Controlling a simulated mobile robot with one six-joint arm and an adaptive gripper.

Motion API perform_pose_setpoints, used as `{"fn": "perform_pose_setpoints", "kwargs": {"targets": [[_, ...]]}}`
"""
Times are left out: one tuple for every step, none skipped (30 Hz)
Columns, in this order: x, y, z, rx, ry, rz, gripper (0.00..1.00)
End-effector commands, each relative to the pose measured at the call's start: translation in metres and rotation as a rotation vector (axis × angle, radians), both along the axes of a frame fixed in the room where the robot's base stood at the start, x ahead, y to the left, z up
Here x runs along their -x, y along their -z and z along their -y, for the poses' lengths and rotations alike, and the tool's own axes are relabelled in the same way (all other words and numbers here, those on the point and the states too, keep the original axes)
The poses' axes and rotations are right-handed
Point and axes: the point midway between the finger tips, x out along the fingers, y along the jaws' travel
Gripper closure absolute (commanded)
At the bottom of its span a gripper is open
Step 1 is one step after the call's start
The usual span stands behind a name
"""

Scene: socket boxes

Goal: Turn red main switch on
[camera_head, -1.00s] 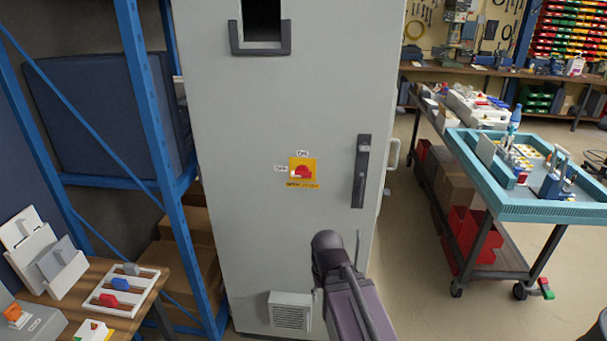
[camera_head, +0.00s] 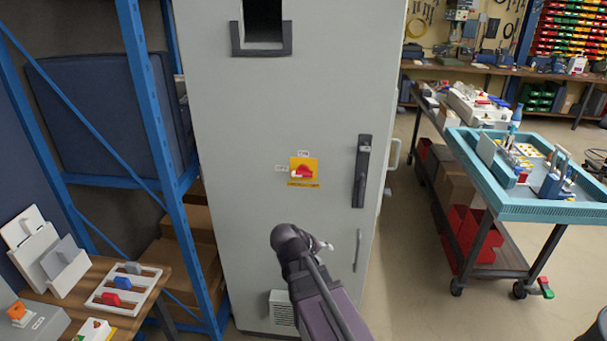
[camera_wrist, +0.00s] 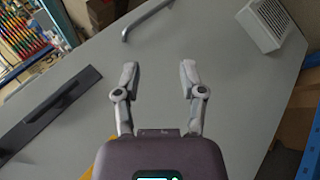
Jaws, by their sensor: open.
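The red main switch (camera_head: 305,171) is a red knob on a yellow plate on the front of a tall grey cabinet (camera_head: 240,130). A label sits above it and another to its left; the knob's pale end points left. My gripper (camera_wrist: 158,72) is open and empty in the wrist view, its two fingers apart in front of the grey door. In the head view my wrist is below the switch, apart from it, and hides most of the gripper. A yellow patch (camera_wrist: 87,172) shows at the bottom of the wrist view, mostly hidden by my gripper body.
A black door handle (camera_head: 362,171) is right of the switch, with a thin metal handle (camera_head: 357,250) lower down. A vent (camera_head: 284,310) is near the cabinet's bottom. A blue shelf rack (camera_head: 160,120) and wooden table (camera_head: 150,295) stand left, a cart with a teal tray (camera_head: 530,212) right.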

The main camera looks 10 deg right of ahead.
Motion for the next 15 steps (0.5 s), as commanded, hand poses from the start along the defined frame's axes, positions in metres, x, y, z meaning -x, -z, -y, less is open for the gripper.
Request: {"fn": "perform_pose_setpoints", "kwargs": {"targets": [[-0.011, -0.011, -0.005, 0.060, -0.032, 0.026, 0.47], [-0.017, -0.017, -0.007, 0.100, -0.053, 0.043, 0.47], [-0.025, -0.026, -0.011, 0.151, -0.078, 0.066, 0.47], [-0.030, -0.033, -0.013, 0.191, -0.098, 0.084, 0.47], [-0.035, -0.040, -0.017, 0.230, -0.120, 0.101, 0.47], [-0.042, -0.049, -0.022, 0.282, -0.146, 0.123, 0.47], [-0.048, -0.056, -0.027, 0.319, -0.168, 0.140, 0.47], [-0.053, -0.064, -0.032, 0.357, -0.189, 0.157, 0.47], [-0.059, -0.074, -0.038, 0.408, -0.218, 0.179, 0.47], [-0.064, -0.081, -0.044, 0.445, -0.239, 0.195, 0.47], [-0.068, -0.088, -0.050, 0.481, -0.260, 0.211, 0.47], [-0.073, -0.097, -0.057, 0.526, -0.285, 0.230, 0.47], [-0.076, -0.103, -0.063, 0.560, -0.304, 0.244, 0.47], [-0.080, -0.109, -0.069, 0.590, -0.323, 0.257, 0.47], [-0.083, -0.117, -0.076, 0.628, -0.345, 0.273, 0.47]]}}
